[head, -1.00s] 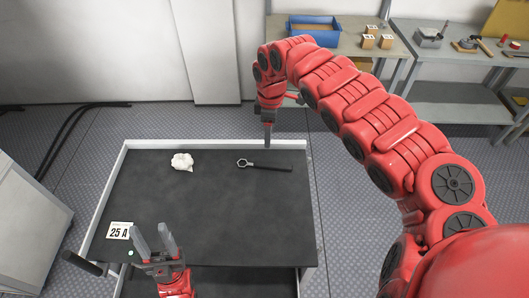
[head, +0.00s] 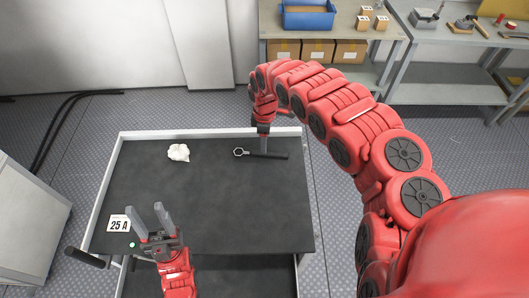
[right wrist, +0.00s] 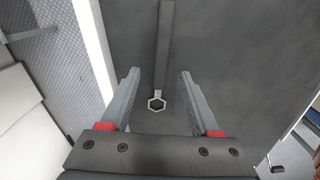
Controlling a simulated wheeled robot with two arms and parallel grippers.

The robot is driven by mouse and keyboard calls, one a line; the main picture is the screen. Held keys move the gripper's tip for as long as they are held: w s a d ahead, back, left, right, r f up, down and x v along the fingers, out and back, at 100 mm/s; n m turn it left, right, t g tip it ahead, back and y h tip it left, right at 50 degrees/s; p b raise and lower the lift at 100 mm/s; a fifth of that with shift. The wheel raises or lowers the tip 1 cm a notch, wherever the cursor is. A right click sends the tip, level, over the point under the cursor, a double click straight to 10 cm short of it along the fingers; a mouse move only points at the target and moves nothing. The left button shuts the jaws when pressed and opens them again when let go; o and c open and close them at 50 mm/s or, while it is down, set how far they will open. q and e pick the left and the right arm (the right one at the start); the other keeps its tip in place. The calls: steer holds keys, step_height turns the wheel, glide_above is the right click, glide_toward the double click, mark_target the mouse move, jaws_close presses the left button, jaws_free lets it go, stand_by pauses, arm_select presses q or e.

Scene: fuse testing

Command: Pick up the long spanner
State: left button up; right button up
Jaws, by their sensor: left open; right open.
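The long spanner (head: 270,155) lies flat on the dark top of the cart (head: 215,200), near its back edge. It has a dark handle and a metal ring head at its left end. My right gripper (head: 263,142) is open and points down over the handle. In the right wrist view, the spanner (right wrist: 164,45) runs between the two open fingers of the right gripper (right wrist: 158,74), with its ring head nearer the palm. The height left between fingertips and handle is hard to tell. My left gripper (head: 149,210) is open and empty over the cart's front left.
A crumpled white thing (head: 178,152) lies left of the spanner. A card marked 25 A (head: 118,223) is at the cart's left edge. A raised pale rim (head: 205,133) runs behind the spanner. Benches with a blue bin (head: 308,18) stand behind. The cart's middle is clear.

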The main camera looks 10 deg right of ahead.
mark_target(261, 154)
steer(key=shift+a+f+p, duration=0.15)
steer(key=shift+f+p, duration=0.25)
steer(key=shift+f, duration=0.15)
step_height(261, 154, down, 3)
steer(key=shift+p, duration=0.65)
steer(key=shift+s+f, duration=0.15)
steer(key=shift+f, duration=0.6)
jaws_close()
